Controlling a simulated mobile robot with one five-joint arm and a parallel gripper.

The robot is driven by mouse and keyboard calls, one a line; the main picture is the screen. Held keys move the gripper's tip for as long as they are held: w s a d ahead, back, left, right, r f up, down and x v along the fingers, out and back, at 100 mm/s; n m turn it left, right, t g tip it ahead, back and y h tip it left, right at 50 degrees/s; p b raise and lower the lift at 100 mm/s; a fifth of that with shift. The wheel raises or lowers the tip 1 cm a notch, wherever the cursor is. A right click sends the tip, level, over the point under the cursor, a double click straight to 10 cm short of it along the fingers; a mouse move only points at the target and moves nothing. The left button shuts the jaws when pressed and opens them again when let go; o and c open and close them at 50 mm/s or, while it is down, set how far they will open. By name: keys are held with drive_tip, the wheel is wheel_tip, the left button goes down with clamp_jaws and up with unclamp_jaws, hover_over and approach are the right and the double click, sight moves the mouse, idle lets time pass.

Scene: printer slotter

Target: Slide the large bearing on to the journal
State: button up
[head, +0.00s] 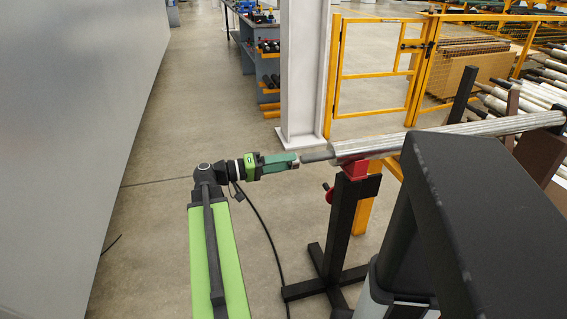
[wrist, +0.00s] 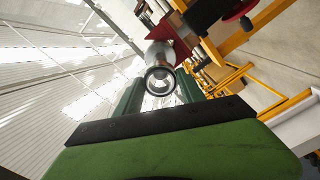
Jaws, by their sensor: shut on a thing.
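My gripper (head: 281,161), with green fingers, is shut on the large bearing (wrist: 147,77), a shiny ring between the fingertips in the wrist view. In the head view the bearing is mostly hidden by the fingers. The journal (head: 318,155) is the thin dark end of the long grey roller (head: 375,146), pointing left at my fingertips. My gripper is roughly in line with it. In the wrist view the journal lies beyond the ring, and I cannot tell whether its tip is inside the bore.
A black stand (head: 343,222) with a red support (head: 355,170) carries the roller's near end. Yellow fencing (head: 379,68) and a white column (head: 303,75) stand behind. A grey panel (head: 65,130) is at left. Open floor lies between.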

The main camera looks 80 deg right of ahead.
sight(319, 157)
drive_tip(key=shift+s, duration=0.1)
idle(0.3)
drive_tip(key=shift+s+d, duration=0.2)
drive_tip(key=shift+s, duration=0.1)
drive_tip(key=shift+x, duration=5.2)
drive_tip(key=o, duration=1.4)
drive_tip(key=v, duration=1.7)
drive_tip(key=shift+w+a, duration=0.1)
drive_tip(key=shift+w, duration=0.15)
